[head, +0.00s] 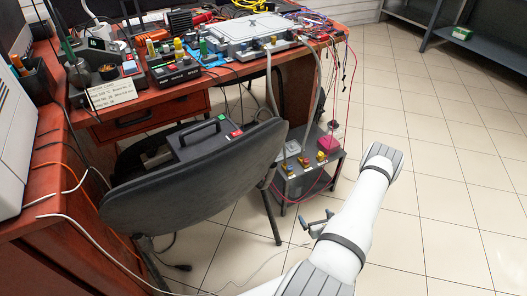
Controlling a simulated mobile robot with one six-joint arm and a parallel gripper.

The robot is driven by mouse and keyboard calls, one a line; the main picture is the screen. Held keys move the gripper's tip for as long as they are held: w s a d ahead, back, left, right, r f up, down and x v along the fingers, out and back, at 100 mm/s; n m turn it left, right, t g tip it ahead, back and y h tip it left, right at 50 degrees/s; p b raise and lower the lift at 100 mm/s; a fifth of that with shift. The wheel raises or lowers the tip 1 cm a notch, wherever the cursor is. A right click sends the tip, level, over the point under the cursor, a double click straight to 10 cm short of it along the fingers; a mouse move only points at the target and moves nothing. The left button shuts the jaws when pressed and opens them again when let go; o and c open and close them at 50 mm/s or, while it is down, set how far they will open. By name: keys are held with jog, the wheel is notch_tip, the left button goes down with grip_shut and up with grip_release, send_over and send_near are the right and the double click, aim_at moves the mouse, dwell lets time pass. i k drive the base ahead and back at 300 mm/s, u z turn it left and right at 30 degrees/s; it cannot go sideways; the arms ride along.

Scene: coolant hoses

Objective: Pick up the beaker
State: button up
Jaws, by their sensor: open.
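I cannot make out a beaker in the head view. The red-brown desk (150,118) at the upper left is crowded with small items, and a beaker among them is too small or hidden to tell. My white arm rises from the bottom edge to the right of the chair. My grey gripper (317,222) shows partly past the left side of the arm, low over the floor. It is open and away from the desk. The arm hides part of it, and I see nothing between its fingers.
A dark chair (200,190) stands before the desk with a black case (205,138) on it. A small dark cart (303,182) with coloured parts and hanging hoses stands beside it. Cables lie on the floor. The tiled floor (450,180) at right is clear.

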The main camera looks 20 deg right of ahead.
aim_at(295, 188)
jog(key=u, duration=0.05)
jog(key=k, duration=1)
jog(key=z, duration=0.05)
